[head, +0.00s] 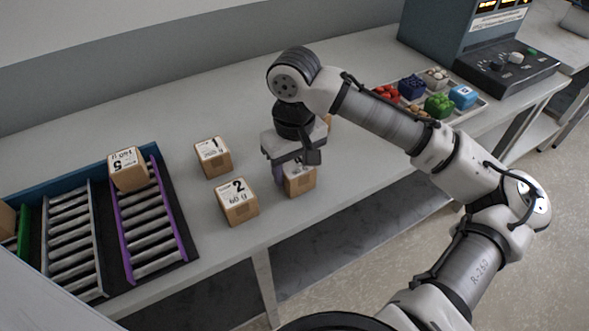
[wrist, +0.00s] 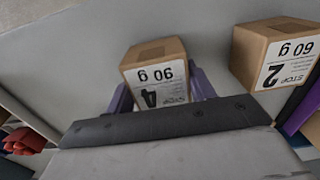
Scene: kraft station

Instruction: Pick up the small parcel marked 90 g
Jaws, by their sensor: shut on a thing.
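The small parcel marked 90 g (wrist: 158,72) is a brown cardboard box with a white label and a large 4. It sits between the purple fingers of my gripper (wrist: 161,92) in the wrist view. In the head view my gripper (head: 290,174) points down over the front part of the table, shut on this parcel (head: 301,181), whose upper part is partly hidden by the gripper. I cannot tell whether the parcel touches the table.
Parcel 2, marked 60 g (head: 238,203), stands close on the left, with parcel 1 (head: 213,157) behind it. Parcel 5 (head: 128,169) is on the purple roller lane (head: 152,232). A tray (head: 478,106) of coloured items and a dark console (head: 500,75) are at right.

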